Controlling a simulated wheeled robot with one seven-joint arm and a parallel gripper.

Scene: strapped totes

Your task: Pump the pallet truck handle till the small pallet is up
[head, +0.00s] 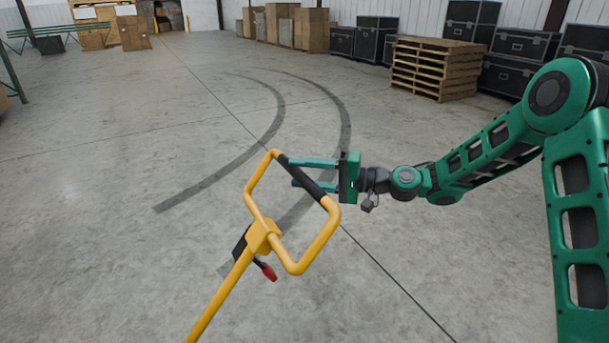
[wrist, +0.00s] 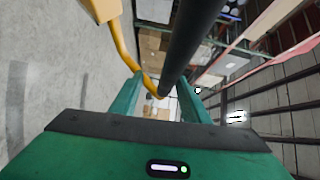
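The pallet truck's yellow handle (head: 320,242) is a loop on a tilted shaft (head: 220,300), with a black grip (head: 308,180) along its upper right side. A red-tipped lever (head: 267,271) sits below the loop. My gripper (head: 287,172) is at the black grip, reaching in from the right. Its two fingers are apart, and the grip crosses them in the head view. In the wrist view the black grip (wrist: 190,40) runs past the spread fingers; I cannot tell if it lies fully between them. The truck's body, forks and the small pallet are out of view.
A stack of wooden pallets (head: 435,68) stands at the back right, beside black cases (head: 523,44). Cardboard boxes (head: 310,30) stand along the back wall. The concrete floor (head: 100,130), with dark curved tyre marks, is clear around the handle.

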